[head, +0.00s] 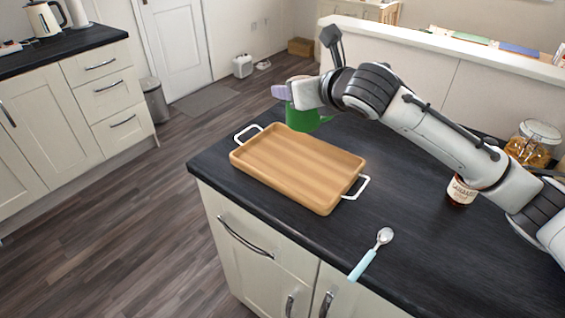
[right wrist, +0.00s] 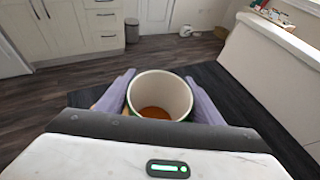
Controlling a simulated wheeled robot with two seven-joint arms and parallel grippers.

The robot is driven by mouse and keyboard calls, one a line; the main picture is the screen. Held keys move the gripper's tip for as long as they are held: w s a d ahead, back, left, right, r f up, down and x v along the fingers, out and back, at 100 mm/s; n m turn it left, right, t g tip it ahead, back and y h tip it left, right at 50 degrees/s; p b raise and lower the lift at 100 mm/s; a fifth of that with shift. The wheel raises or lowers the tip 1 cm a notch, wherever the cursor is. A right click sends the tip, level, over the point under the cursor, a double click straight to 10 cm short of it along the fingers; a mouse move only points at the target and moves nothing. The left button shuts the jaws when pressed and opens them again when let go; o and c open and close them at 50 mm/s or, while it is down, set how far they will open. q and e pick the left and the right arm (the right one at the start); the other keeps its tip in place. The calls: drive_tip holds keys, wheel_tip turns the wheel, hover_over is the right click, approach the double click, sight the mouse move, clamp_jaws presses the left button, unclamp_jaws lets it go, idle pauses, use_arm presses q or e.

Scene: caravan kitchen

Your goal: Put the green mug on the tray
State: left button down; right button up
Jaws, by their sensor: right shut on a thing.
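The green mug (head: 308,121) is held upright by my right gripper (head: 290,92), just behind the far edge of the wooden tray. I cannot tell whether its base touches the counter. In the right wrist view the mug (right wrist: 160,95) sits between the two lilac fingers, its cream inside and brown contents showing. The tray (head: 297,168) is empty, with white handles at both ends, and lies on the dark counter. The arm and fingers hide the mug's upper part in the head view. My left gripper is out of view.
A spoon with a light blue handle (head: 363,264) lies at the counter's front edge. A brown labelled jar (head: 461,191) and a glass jar (head: 533,146) stand to the right, near my right arm.

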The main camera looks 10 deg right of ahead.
sight(293, 116)
drive_tip(key=f, duration=0.4)
drive_tip(key=a+f, duration=0.1)
drive_tip(key=f, duration=0.1)
drive_tip(key=shift+s+a+f, duration=0.1)
drive_tip(key=shift+s+f, duration=0.1)
drive_tip(key=shift+f, duration=2.3)
drive_tip(key=o, duration=1.3)
drive_tip(key=shift+f, duration=0.1)
drive_tip(key=shift+b, duration=0.3)
drive_tip(key=v, duration=1.2)
